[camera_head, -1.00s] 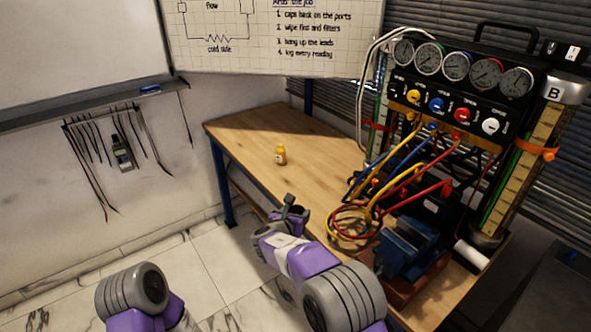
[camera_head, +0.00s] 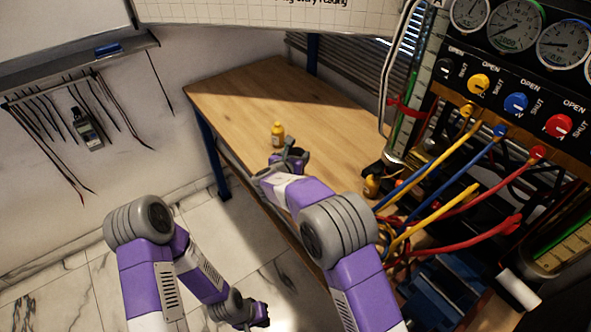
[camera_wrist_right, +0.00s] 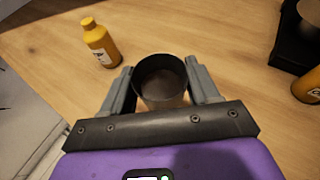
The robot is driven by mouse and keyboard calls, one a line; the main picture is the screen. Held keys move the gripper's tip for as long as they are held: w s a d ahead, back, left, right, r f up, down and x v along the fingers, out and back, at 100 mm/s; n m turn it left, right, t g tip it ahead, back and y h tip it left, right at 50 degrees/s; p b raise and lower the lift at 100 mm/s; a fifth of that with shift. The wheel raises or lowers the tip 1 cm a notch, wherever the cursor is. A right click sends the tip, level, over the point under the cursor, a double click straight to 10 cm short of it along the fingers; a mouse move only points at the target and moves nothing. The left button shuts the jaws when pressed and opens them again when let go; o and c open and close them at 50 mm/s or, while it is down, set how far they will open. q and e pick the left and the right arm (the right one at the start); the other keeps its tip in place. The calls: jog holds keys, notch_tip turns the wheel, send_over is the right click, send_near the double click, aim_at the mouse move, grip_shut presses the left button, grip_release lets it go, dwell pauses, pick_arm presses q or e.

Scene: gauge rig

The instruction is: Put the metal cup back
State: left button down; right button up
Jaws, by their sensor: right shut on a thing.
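The metal cup (camera_wrist_right: 161,80) is upright between the two fingers of my right gripper (camera_wrist_right: 163,88), which is shut on it; the wrist view looks down into its dark, open mouth. In the head view my right gripper (camera_head: 290,158) is over the front edge area of the wooden table, and the cup is hard to make out there. My left gripper (camera_head: 258,316) hangs low over the floor, away from the table. It is small and dark, so its jaws cannot be read.
A yellow bottle (camera_head: 277,134) stands on the table (camera_head: 235,100) just beyond my right gripper. Another yellow bottle (camera_head: 371,187) stands to the right, near a dark block (camera_wrist_right: 292,45). Hoses and the gauge rig (camera_head: 520,105) fill the right side. The table's back left is clear.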

notch_tip(320, 180, down, 6)
jog(key=shift+w+f+b, duration=0.1)
jog(key=shift+w+b, duration=0.05)
jog(key=shift+b, duration=0.8)
jog(key=shift+f, duration=0.15)
jog(key=o, duration=1.1)
jog(key=shift+r, duration=0.2)
